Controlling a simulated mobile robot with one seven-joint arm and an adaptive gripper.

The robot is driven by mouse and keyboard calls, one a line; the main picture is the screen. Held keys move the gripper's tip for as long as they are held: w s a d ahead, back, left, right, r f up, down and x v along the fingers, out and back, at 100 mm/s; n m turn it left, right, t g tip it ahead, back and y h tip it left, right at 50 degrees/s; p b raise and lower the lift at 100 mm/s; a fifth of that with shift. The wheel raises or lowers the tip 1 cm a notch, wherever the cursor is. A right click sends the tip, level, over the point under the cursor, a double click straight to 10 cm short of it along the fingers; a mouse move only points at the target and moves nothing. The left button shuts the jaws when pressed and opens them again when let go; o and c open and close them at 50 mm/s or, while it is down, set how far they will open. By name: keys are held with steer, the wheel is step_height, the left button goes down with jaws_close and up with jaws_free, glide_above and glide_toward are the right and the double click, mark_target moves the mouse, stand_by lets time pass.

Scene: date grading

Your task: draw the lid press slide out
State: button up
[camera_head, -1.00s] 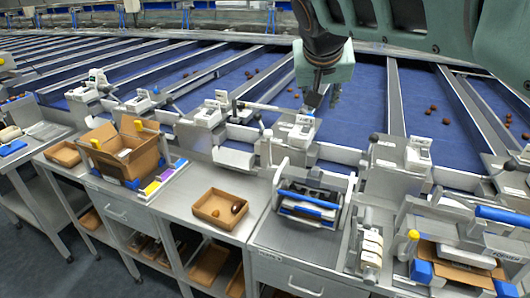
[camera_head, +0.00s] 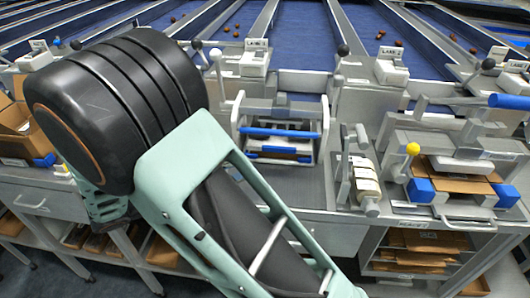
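A grey metal frame, which looks to be the lid press (camera_head: 238,115), stands on the bench in the middle of the head view. A blue bar (camera_head: 280,133) crosses its front. A dark, blue-edged low part (camera_head: 279,151), perhaps its slide, sits inside the frame beneath the bar. I cannot tell how far it is drawn. My arm, a black cylinder and green links, fills the left foreground and hides the bench there. My gripper cannot be made out in this view, so its fingers and any contact are not shown.
A station with blue blocks, a yellow knob (camera_head: 412,149) and brown card (camera_head: 464,184) stands to the right. White rolls (camera_head: 365,178) on a stand lie between it and the press. An open carton (camera_head: 22,135) is at far left. Blue lanes with dates run behind.

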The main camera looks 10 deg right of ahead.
mark_target(270, 161)
steer(key=shift+a+f+n+t+h, duration=0.2)
steer(key=shift+f+n+t+h, duration=0.1)
steer(key=shift+f, duration=0.4)
steer(key=x, duration=1)
steer(key=shift+d+b, duration=0.35)
steer(key=shift+c, duration=0.6)
jaws_close()
